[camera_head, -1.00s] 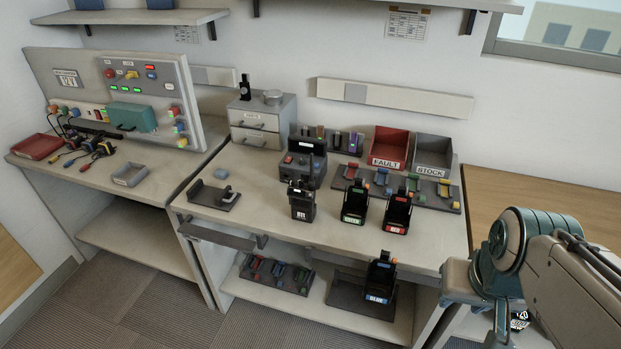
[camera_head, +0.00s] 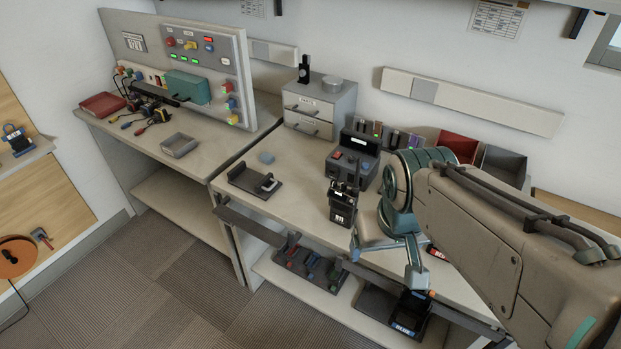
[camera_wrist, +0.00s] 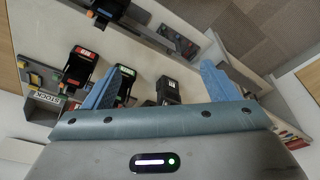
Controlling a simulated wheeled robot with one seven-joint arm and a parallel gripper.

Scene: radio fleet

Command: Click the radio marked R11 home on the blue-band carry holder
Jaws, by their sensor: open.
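The radio marked R11 (camera_head: 342,208) is black and stands upright near the front edge of the middle bench. My gripper (camera_head: 385,262) is open and empty, above the bench's front edge, to the right of R11. In the wrist view, a dark radio, likely R11 (camera_wrist: 168,88), shows beyond and between the open blue fingers (camera_wrist: 160,80), apart from them.
Red-band (camera_wrist: 82,62) and green-band (camera_wrist: 124,90) holders stand on the bench, mostly hidden by my arm in the head view. A grey box unit (camera_head: 352,160) stands behind R11. A dark cradle (camera_head: 256,183) lies to its left. A rack (camera_head: 310,268) occupies the lower shelf's left.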

